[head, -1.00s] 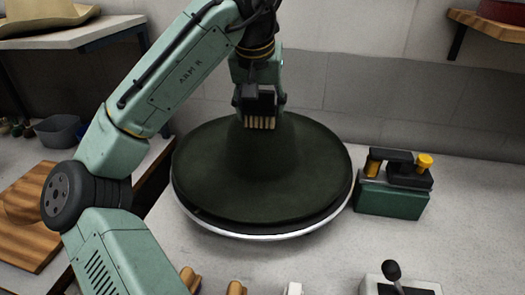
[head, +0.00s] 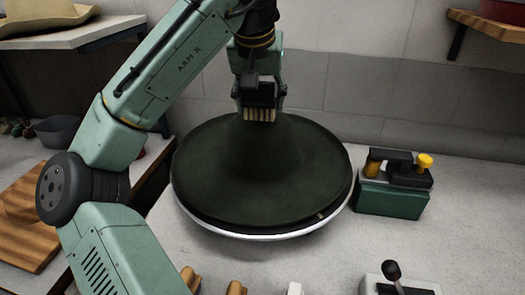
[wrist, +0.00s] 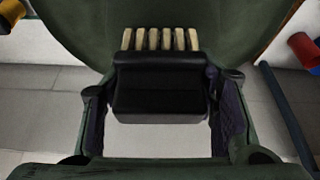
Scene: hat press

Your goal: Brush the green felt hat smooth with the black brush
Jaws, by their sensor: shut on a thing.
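The dark green felt hat (head: 262,175) lies brim down on a round stand with a pale rim (head: 262,237); its crown rises in the middle. A small pale mark shows at the brim's front right edge. My gripper (head: 260,92) is shut on the black brush (head: 260,115), at the far side of the crown, with the pale bristles towards the hat. I cannot tell whether the bristles touch the felt. In the wrist view the brush (wrist: 160,88) sits between both fingers, with the green brim (wrist: 215,30) behind the bristles.
A green box with a black and yellow tool (head: 397,190) stands just right of the stand. A lever box (head: 395,275) is at the front right. Wooden pieces (head: 190,280) lie at the front. Shelves hold a tan hat (head: 45,15) and a red item (head: 500,10). The right counter is mostly clear.

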